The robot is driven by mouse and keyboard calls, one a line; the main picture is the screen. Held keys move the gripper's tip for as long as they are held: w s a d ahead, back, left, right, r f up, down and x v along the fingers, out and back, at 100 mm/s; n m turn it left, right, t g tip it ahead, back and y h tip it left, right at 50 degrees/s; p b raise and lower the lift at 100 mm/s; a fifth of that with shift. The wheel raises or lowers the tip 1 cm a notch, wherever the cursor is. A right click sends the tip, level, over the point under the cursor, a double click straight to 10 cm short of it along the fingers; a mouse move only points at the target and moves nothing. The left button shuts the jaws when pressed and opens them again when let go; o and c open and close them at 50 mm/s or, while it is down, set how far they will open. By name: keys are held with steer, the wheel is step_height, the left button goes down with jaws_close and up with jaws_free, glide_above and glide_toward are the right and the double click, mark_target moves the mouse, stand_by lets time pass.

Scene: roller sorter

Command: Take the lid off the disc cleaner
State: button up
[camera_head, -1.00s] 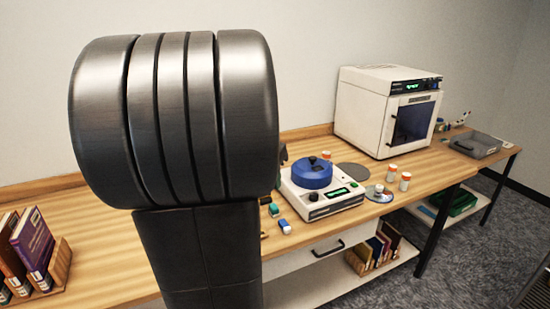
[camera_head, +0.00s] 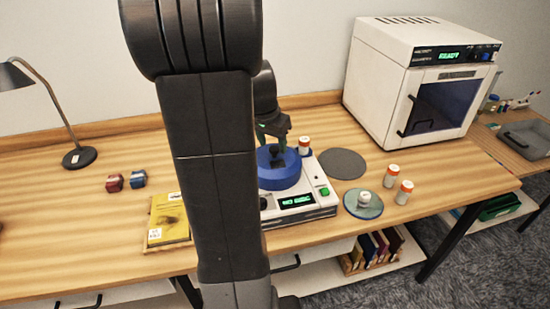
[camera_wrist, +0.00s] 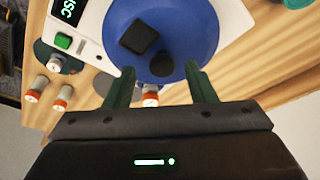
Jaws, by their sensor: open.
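The disc cleaner (camera_head: 325,207) is a white box with a lit green display and a green button. Its round blue lid (camera_head: 280,176) is on top, and it fills the upper middle of the wrist view (camera_wrist: 195,35). The lid bears a square black piece (camera_wrist: 138,37) and a round black piece (camera_wrist: 162,63). My gripper (camera_head: 275,140) is over the lid, pointing down. In the wrist view its two dark green fingers (camera_wrist: 162,84) are apart, near the lid's edge, with nothing gripped between them. My arm hides the cleaner's left side in the head view.
A grey disc (camera_head: 342,163) and a bluish disc (camera_head: 372,211) with a white knob lie right of the cleaner. Orange-and-white bottles (camera_head: 404,192) stand nearby, one (camera_head: 304,146) just behind the cleaner. A white cabinet (camera_head: 385,75) stands back right. A yellow book (camera_head: 168,220) lies left.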

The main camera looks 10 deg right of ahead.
mark_target(273, 149)
steer(key=shift+x, duration=1.65)
steer(key=shift+w+r, duration=0.1)
steer(key=shift+w, duration=0.05)
steer(key=c, duration=1)
steer(key=shift+c, duration=0.2)
